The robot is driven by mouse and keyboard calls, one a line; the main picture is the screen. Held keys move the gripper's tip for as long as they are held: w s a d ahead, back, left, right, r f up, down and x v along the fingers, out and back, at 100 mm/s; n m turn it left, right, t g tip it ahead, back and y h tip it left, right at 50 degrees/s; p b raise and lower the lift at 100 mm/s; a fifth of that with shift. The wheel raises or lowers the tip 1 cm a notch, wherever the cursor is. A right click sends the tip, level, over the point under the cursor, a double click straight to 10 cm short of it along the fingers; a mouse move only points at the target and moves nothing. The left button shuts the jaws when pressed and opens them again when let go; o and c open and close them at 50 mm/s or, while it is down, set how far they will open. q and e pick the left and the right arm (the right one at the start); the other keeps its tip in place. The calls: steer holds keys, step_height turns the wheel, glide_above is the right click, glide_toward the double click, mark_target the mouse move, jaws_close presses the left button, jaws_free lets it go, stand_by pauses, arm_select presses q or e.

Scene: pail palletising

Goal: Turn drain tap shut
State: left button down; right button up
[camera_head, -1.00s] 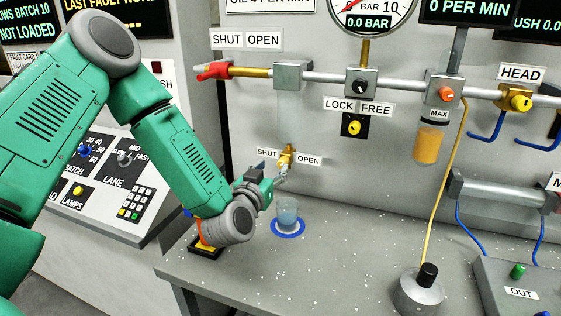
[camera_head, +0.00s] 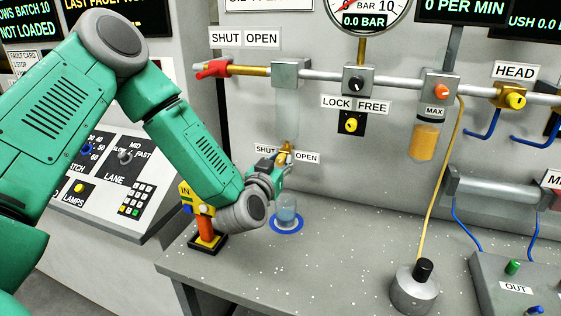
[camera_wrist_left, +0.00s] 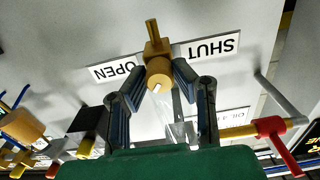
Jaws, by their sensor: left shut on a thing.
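The brass drain tap (camera_head: 287,147) sits low on the grey wall panel, between a SHUT label (camera_head: 265,150) and an OPEN label (camera_head: 307,158). My left gripper (camera_head: 281,160) is at the tap and partly covers it in the head view. In the left wrist view the tap (camera_wrist_left: 158,72) lies between the two dark fingers of my left gripper (camera_wrist_left: 158,78), which are shut on it. The labels appear upside down there. A clear cup (camera_head: 287,212) stands on a blue ring on the bench below the tap. I cannot tell the tap's exact turn. My right gripper is not in view.
A red-handled valve (camera_head: 213,69) and a pipe run above the tap. An orange and yellow device (camera_head: 206,228) stands on the bench beside my left wrist. A grey weight-like object (camera_head: 414,290) stands to the right. The bench (camera_head: 330,250) between is clear.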

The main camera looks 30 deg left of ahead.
arm_select(q)
steer(key=shift+d, duration=0.1)
steer(key=shift+a+f+n+b, duration=0.15)
steer(key=shift+a+n+b, duration=0.15)
steer(key=shift+n, duration=0.3)
steer(key=n+b, duration=0.1)
steer(key=n, duration=0.2)
steer(key=shift+d+b, duration=0.15)
steer(key=shift+b, duration=0.2)
steer(key=n+b, duration=0.2)
steer(key=n, duration=0.2)
steer(key=shift+f, duration=0.1)
steer(key=n+b, duration=0.2)
steer(key=n, duration=0.2)
steer(key=shift+b, duration=0.35)
steer(key=shift+n+b, duration=1.05)
steer(key=shift+n, duration=0.75)
